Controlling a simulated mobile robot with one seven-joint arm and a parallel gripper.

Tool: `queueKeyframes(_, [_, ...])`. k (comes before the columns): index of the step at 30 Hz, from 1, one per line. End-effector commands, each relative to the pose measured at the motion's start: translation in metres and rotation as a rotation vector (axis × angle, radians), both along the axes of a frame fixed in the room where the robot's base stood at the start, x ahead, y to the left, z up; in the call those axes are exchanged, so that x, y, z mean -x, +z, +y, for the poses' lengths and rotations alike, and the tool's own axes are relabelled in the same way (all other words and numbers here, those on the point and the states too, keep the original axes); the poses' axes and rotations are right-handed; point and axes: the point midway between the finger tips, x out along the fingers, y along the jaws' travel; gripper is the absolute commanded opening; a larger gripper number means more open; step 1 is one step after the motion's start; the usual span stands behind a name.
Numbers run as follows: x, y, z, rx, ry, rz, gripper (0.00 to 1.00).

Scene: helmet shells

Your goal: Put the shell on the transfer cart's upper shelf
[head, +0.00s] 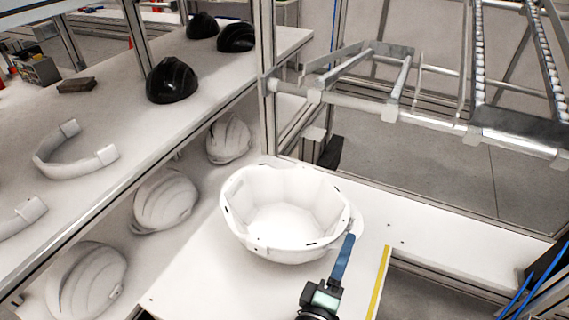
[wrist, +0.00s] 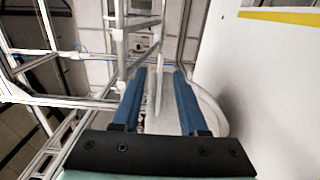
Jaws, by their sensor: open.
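The white helmet shell (head: 285,215) lies open side up on a white surface (head: 190,285) in the head view. My gripper (head: 350,238) is at the shell's right rim, with its blue fingers pointing toward it. In the wrist view my gripper (wrist: 160,75) is open, its two blue fingers apart. A pale thin edge shows between them, seemingly the shell's wall; I cannot tell whether either finger touches it. A pale curved rim shows beside the right finger. I cannot tell for sure which structure is the transfer cart.
Several white shells, one of them here (head: 165,200), sit on the lower shelf at left. Black helmets (head: 172,80) and white curved parts (head: 75,150) lie on the upper shelf. A metal frame rack with rollers (head: 400,85) stands at the upper right. A yellow strip (head: 378,282) marks the surface's right edge.

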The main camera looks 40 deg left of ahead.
Motion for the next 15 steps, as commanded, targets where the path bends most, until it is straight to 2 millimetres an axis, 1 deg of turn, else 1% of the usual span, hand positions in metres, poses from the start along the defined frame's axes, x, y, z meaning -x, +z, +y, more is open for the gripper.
queueKeyframes(5, [-0.009, 0.0, 0.003, -0.001, 0.0, -0.001, 0.42])
queueKeyframes(11, [-0.033, 0.001, 0.015, -0.002, 0.001, -0.001, 0.42])
queueKeyframes(15, [-0.048, 0.0, 0.019, -0.001, 0.0, 0.0, 0.42])
